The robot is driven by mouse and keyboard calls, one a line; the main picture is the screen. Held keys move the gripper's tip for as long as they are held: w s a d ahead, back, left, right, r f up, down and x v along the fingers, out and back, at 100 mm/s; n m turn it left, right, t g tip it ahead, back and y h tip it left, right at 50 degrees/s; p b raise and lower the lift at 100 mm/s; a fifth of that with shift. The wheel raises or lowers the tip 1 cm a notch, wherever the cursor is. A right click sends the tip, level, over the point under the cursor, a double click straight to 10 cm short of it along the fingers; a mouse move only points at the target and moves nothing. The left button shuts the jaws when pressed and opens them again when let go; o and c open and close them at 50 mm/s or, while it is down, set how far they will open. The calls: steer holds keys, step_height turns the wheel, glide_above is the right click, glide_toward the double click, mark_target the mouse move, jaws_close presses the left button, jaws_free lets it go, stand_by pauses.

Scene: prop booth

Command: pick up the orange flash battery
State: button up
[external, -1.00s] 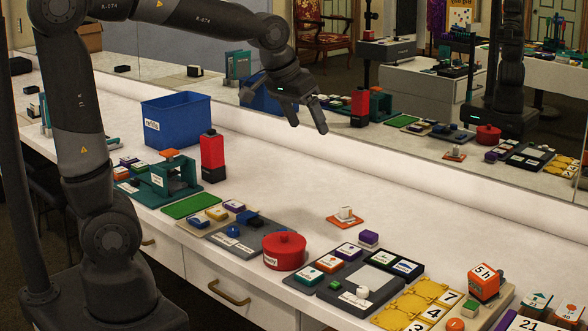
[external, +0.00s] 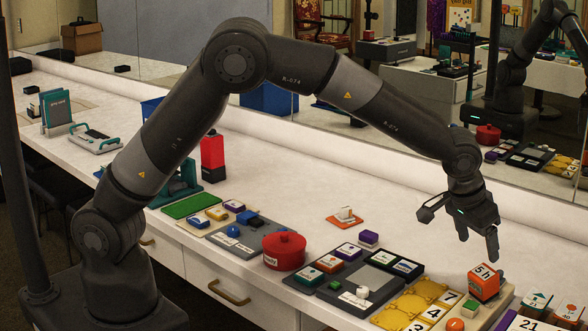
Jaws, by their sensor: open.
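A small orange block (external: 330,263) with a white label lies between a teal block (external: 310,274) and a purple block (external: 349,250) in the external view, beside the dark tray (external: 336,303). It looks like the orange flash battery, but its label is too small to read. My gripper (external: 460,226) is open and empty, with its fingers spread. It hangs above the right part of the counter, to the right of the orange block and apart from it. A larger orange cube (external: 484,283) marked "5h" stands below and right of my gripper.
A round red lidded pot (external: 284,251) stands left of the blocks. Yellow number tiles (external: 415,302) lie in front right. An orange mat (external: 346,223) with a white item lies behind. A mirror (external: 400,110) runs along the back. The counter's rear strip is mostly clear.

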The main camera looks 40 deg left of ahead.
mark_target(486, 271)
steer(key=x, duration=0.4)
steer(key=shift+d+f, duration=0.3)
steer(key=shift+f, duration=0.1)
steer(key=x, duration=0.6)
steer(key=shift+w+d+f, duration=0.1)
steer(key=shift+w, duration=0.2)
steer(key=shift+c, duration=0.5)
